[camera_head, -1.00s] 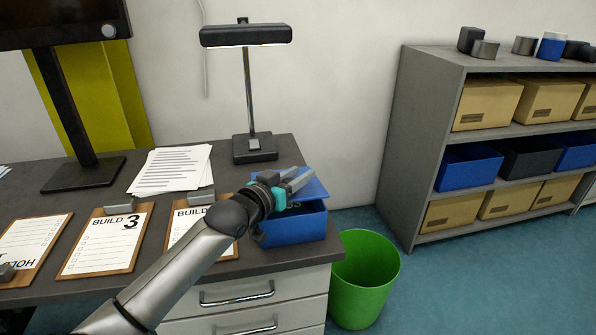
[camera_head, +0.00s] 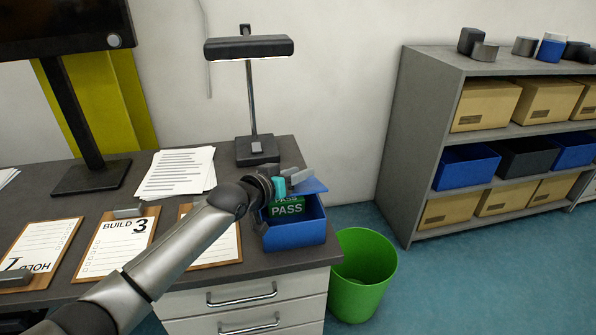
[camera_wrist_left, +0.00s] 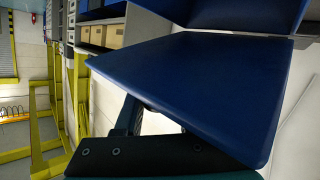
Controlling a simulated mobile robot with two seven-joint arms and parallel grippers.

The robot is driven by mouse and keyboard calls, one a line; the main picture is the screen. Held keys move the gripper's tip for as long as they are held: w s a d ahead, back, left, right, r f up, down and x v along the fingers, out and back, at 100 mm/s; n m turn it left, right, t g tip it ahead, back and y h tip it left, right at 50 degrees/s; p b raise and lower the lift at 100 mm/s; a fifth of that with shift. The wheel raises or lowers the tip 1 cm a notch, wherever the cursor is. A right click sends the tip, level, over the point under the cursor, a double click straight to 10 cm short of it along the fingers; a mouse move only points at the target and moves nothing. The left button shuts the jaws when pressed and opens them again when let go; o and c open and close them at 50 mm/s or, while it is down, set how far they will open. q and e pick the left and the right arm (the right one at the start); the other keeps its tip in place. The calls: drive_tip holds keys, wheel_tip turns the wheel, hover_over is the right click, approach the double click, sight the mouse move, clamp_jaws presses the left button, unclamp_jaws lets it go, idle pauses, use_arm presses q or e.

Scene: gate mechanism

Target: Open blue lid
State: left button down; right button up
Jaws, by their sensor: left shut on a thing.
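The blue box (camera_head: 300,232) stands on the right end of the grey desk. Its blue lid (camera_head: 312,186) is raised at the back, and green "PASS" cards (camera_head: 287,209) show inside the box. My left gripper (camera_head: 297,180) is at the lid's left edge, above the box, and is shut on the lid. In the left wrist view the lid (camera_wrist_left: 200,85) fills much of the picture, with a dark gripper part (camera_wrist_left: 125,150) against its lower edge. The fingertips are partly hidden by the lid. My right gripper does not show.
A desk lamp (camera_head: 250,50) stands behind the box. Clipboards (camera_head: 112,243) and papers (camera_head: 177,172) lie to the left. A green bin (camera_head: 362,280) stands on the floor right of the desk, and a grey shelf (camera_head: 425,130) with boxes stands further right.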

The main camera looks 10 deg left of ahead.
use_arm(q)
drive_tip(key=shift+w+a+r+n+g+p, duration=0.15)
drive_tip(key=shift+w+r+n+g+p, duration=0.15)
drive_tip(key=shift+w+r+g+p, duration=0.25)
drive_tip(key=shift+w+a+r+n+g+p, duration=0.15)
drive_tip(key=shift+w+r+n+g+p, duration=0.2)
drive_tip(key=shift+p, duration=0.35)
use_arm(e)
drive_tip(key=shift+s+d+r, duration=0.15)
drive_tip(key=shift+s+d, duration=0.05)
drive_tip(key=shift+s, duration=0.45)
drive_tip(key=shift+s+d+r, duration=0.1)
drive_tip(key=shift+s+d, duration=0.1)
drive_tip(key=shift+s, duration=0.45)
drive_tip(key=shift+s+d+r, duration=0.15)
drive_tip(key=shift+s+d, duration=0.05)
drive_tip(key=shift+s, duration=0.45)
use_arm(q)
drive_tip(key=shift+r, duration=0.1)
